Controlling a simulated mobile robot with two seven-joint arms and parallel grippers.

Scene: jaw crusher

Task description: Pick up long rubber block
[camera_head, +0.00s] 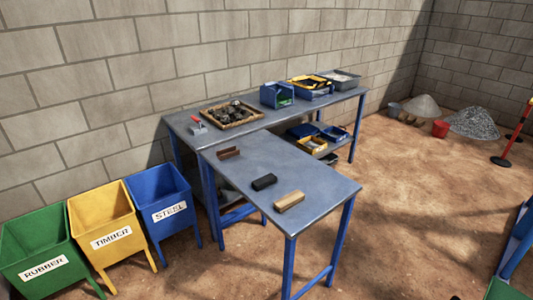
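A black block (264,182), which looks like the rubber block, lies on the near blue-grey table (315,180), near its left edge. A tan wooden-looking block (289,201) lies to its right, closer to the front edge. A rusty brown channel-shaped piece (228,153) lies farther back on the same table. The three pieces are apart from each other. Neither of my grippers shows in the head view.
Green RUBBER (42,267), yellow TIMBER (112,238) and blue STEEL (168,212) bins stand left of the table. The back table holds a wooden tray of dark lumps (231,115) and a blue box (277,95). The dirt floor (400,220) at right is largely clear.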

